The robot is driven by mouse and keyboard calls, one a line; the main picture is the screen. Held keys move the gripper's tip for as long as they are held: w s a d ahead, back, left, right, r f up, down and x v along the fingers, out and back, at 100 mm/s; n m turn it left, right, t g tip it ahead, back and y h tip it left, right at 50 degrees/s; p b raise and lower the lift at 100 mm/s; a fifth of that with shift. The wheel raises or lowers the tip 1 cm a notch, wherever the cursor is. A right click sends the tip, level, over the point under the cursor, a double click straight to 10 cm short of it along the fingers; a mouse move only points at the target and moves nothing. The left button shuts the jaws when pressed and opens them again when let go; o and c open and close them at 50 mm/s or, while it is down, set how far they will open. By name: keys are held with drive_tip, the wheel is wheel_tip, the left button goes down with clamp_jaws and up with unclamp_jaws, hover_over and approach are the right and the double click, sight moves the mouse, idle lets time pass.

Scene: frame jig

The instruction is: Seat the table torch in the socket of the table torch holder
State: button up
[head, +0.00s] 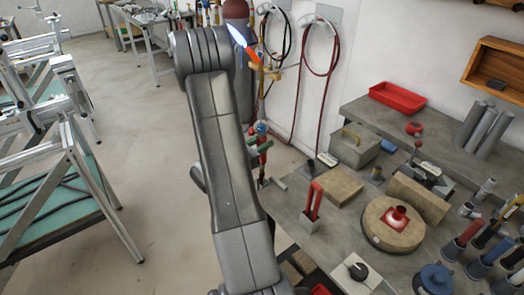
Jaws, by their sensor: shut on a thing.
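My arm rises through the middle of the head view, and its links hide what lies behind them. My gripper does not show, so its grasp cannot be seen. A blue flame with an orange-red nozzle (253,56) shows just right of the arm's upper joint. Below it are brassy parts, then blue, red and green fittings (262,145) close to the arm's right edge. I cannot tell whether these belong to the table torch.
The grey bench holds a round brown disc (378,234), tan blocks (340,186), a metal box (355,147), a red tray (397,97), a blue lidded pot (435,279) and upright tools at right. Hoses (318,60) hang on the wall. Open floor (135,130) lies left, beside metal frames.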

sight(262, 155)
drive_tip(key=w+n+t+y, duration=0.1)
drive_tip(key=w+r+n+t+y, duration=0.1)
drive_tip(key=w, duration=0.1)
drive_tip(key=shift+r+t+y, duration=0.15)
drive_tip(key=shift+t+y, duration=0.15)
drive_tip(key=shift+t, duration=0.1)
drive_tip(key=w+f+n+t+y, duration=0.1)
drive_tip(key=a+f+n+y+b, duration=0.1)
drive_tip(key=y, duration=0.1)
drive_tip(key=shift+w+n+t, duration=0.4)
drive_tip(key=shift+r, duration=0.25)
drive_tip(key=shift+s+r+m+g+h, duration=0.3)
drive_tip(key=shift+s+r+m+h, duration=0.15)
drive_tip(key=shift+m+h, duration=0.2)
drive_tip(key=s+m+g+h, duration=0.1)
drive_tip(key=s+g+h, duration=0.1)
drive_tip(key=m+h, duration=0.1)
drive_tip(key=shift+s+d+r+m+g, duration=0.25)
drive_tip(key=shift+s+d+m+g, duration=0.05)
drive_tip(key=shift+s+m+g, duration=0.1)
drive_tip(key=s+f, duration=0.1)
drive_tip(key=s+f+m+g+h+b, duration=0.1)
drive_tip(key=f, duration=0.1)
drive_tip(key=s+f+g+h+b, duration=0.1)
drive_tip(key=shift+d+f+m, duration=0.25)
drive_tip(key=shift+f+m, duration=0.1)
